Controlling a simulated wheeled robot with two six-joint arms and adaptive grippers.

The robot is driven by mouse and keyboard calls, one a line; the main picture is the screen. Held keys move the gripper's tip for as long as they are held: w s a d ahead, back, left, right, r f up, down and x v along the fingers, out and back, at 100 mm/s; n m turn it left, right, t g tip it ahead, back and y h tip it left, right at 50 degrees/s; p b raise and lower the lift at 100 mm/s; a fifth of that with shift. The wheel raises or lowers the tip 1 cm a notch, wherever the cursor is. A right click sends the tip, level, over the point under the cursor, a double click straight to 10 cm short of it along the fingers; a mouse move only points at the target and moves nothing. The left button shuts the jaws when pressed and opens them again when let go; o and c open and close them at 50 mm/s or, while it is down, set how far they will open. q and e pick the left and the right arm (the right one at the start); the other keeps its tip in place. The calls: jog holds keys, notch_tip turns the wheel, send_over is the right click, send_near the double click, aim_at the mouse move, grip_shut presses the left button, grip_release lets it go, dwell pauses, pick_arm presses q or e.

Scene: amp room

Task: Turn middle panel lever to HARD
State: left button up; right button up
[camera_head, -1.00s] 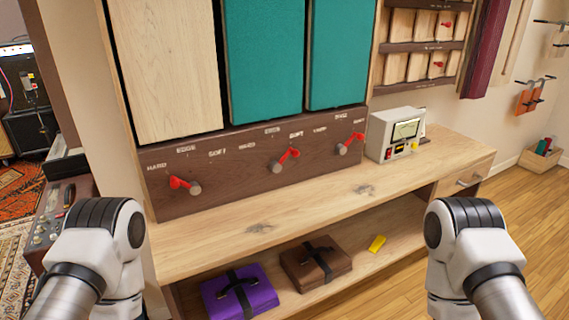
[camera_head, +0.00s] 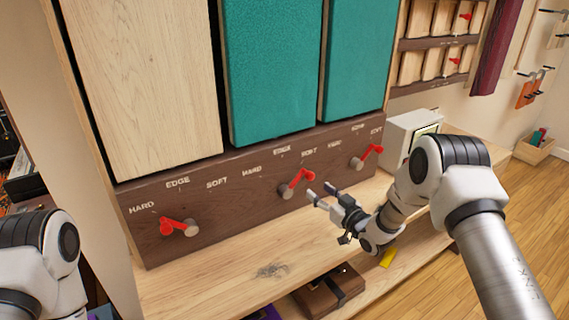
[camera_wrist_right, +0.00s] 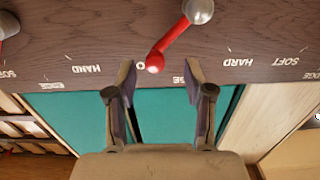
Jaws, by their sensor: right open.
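The middle lever (camera_head: 295,183) is a red handle on a round metal pivot on the dark brown panel strip (camera_head: 235,207). Its handle points up and right, toward the middle SOFT label (camera_head: 309,152); the middle HARD label (camera_head: 252,170) is to its left. My right gripper (camera_head: 321,192) is open and empty, just right of and below this lever in the head view. In the right wrist view, a red lever (camera_wrist_right: 172,42) has its rounded end between and just beyond the open fingertips (camera_wrist_right: 159,72), with no contact visible. My left gripper is out of view.
A left red lever (camera_head: 178,226) and a right red lever (camera_head: 368,156) sit on the same strip. Teal panels (camera_head: 270,70) and a pale wood panel (camera_head: 145,80) stand above. A grey meter box (camera_head: 405,130) stands behind my right arm. The wooden bench top (camera_head: 215,280) is mostly clear.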

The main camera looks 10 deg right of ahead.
aim_at(312, 177)
jog(key=r, duration=0.1)
jog(key=w+r, duration=0.1)
jog(key=shift+w+d+r+t+p, duration=0.1)
jog(key=shift+d+r+t+p, duration=0.05)
jog(key=shift+r+t+p, duration=0.2)
jog(key=x, duration=0.3)
jog(key=f+x, duration=0.1)
jog(key=x, duration=0.2)
jog(key=shift+f+p, duration=0.1)
jog(key=shift+p, duration=0.25)
jog(key=shift+s+d+r, duration=0.1)
jog(key=shift+s+r, duration=0.15)
jog(key=shift+c, duration=0.4)
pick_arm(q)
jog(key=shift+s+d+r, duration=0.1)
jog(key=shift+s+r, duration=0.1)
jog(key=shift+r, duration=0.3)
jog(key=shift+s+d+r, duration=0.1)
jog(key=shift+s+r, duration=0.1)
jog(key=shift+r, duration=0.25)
pick_arm(e)
jog(key=shift+w+f, duration=0.1)
grip_shut()
